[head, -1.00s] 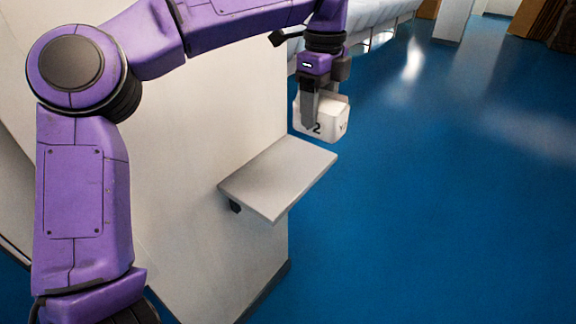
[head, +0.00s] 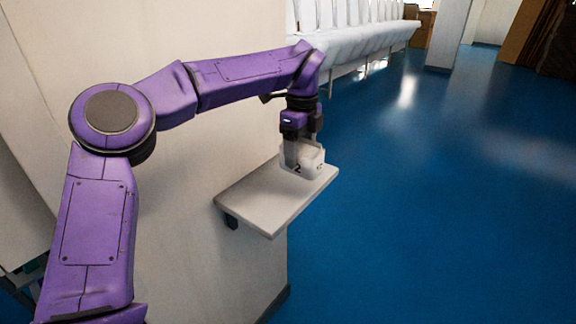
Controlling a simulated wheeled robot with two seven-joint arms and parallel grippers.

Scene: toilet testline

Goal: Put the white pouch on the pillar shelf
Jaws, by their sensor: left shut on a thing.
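The white pouch (head: 312,163), with dark digits on its sides, is at the far end of the pillar shelf (head: 262,205). The shelf is a light grey slab fixed to the pale pillar wall. My left gripper (head: 303,155) points down and is shut on the pouch, with a finger showing along its near side. The pouch's underside appears at or just above the shelf top; I cannot tell whether it touches. My right gripper is not in view.
The pale pillar (head: 190,200) stands behind and beside the shelf. A row of white seats (head: 350,42) runs along the back. The blue floor (head: 450,200) to the right is clear. The near part of the shelf top is bare.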

